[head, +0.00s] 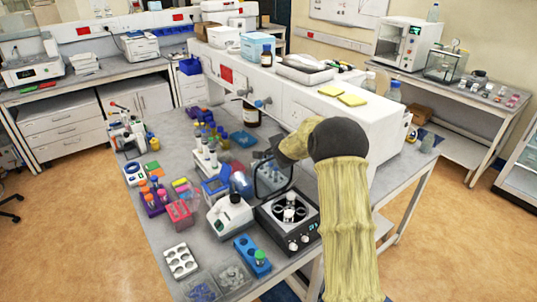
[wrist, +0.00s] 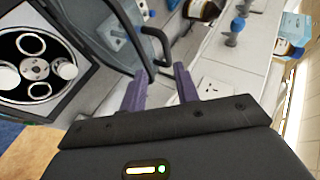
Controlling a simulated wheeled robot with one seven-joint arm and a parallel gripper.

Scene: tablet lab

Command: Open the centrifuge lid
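The centrifuge (head: 290,222) is a dark box with a grey front on the bench, and its rotor shows from above. Its clear, dark-framed lid (head: 271,176) stands raised at the back of the box. In the wrist view the rotor well (wrist: 38,68) is uncovered at left, and the lid (wrist: 112,38) with its black handle (wrist: 157,42) is beyond my fingers. My gripper (wrist: 160,84) has two purple fingers spread apart with nothing visible between them. The handle is just past the fingertips; I cannot tell whether they touch it. In the head view my arm hides the fingers.
A white device (head: 230,217) stands left of the centrifuge. A blue rack (head: 252,257) with a green-capped tube is in front. A pink rack (head: 180,213) and several tube racks are further left. A white shelf unit (head: 300,95) with valves and sockets rises behind.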

